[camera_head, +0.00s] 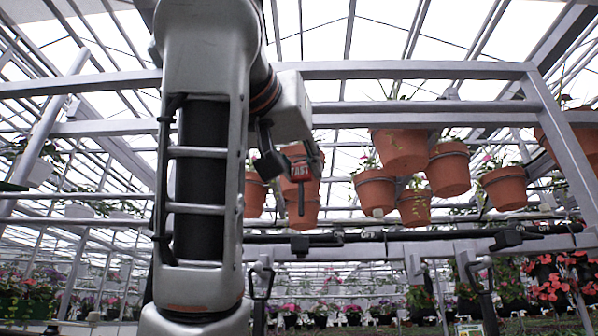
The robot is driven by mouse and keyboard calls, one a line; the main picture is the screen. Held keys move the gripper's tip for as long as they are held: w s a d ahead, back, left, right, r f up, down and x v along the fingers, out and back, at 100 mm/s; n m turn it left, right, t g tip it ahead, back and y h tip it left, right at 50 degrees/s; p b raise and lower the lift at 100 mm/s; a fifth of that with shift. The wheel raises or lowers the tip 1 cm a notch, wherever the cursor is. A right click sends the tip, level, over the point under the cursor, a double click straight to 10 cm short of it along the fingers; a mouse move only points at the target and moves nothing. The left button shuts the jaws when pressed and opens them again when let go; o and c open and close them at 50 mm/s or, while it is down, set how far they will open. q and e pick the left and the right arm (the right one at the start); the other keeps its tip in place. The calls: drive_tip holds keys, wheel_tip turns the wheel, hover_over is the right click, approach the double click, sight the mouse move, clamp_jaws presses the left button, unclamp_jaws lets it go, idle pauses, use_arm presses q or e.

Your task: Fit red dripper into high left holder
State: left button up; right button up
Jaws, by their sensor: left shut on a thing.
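My left gripper (292,163) comes in from the left on my large grey arm and is shut on the red dripper (299,171). The dripper is upright, with its thin dark stem (301,200) pointing down. A black holder block (300,246) sits on the left part of the dark horizontal pipe. In the picture the stem tip is right above this block with a gap between; the depth between them is unclear. A similar black block (508,240) sits further right on the pipe. My right gripper is not in view.
Several terracotta pots (402,150) hang behind and right of the gripper. Grey frame bars (420,70) cross above and behind. Dark looped handles (262,281) hang below the pipe. Flowers (565,285) stand at the back. The space just around the stem looks clear.

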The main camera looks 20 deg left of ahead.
use_arm(q)
drive_tip(key=shift+s+a+r, duration=0.15)
drive_tip(key=shift+s+r, duration=0.05)
drive_tip(key=shift+r, duration=0.3)
drive_tip(key=shift+w+a+r+p, duration=0.1)
drive_tip(key=shift+w+p, duration=0.1)
drive_tip(key=shift+p, duration=0.1)
drive_tip(key=shift+w+a+p, duration=0.25)
drive_tip(key=shift+w+p, duration=0.2)
drive_tip(key=shift+w, duration=0.4)
drive_tip(key=shift+w+a+p, duration=0.25)
drive_tip(key=shift+w+p, duration=0.15)
drive_tip(key=shift+w, duration=0.4)
drive_tip(key=w, duration=0.1)
drive_tip(key=w+f, duration=0.1)
drive_tip(key=w, duration=0.1)
drive_tip(key=w+a+p, duration=0.1)
drive_tip(key=shift+w+f, duration=0.35)
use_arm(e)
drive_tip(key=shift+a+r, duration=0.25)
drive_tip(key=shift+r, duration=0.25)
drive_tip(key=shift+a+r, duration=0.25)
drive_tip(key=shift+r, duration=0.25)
use_arm(q)
drive_tip(key=shift+s+a, duration=0.1)
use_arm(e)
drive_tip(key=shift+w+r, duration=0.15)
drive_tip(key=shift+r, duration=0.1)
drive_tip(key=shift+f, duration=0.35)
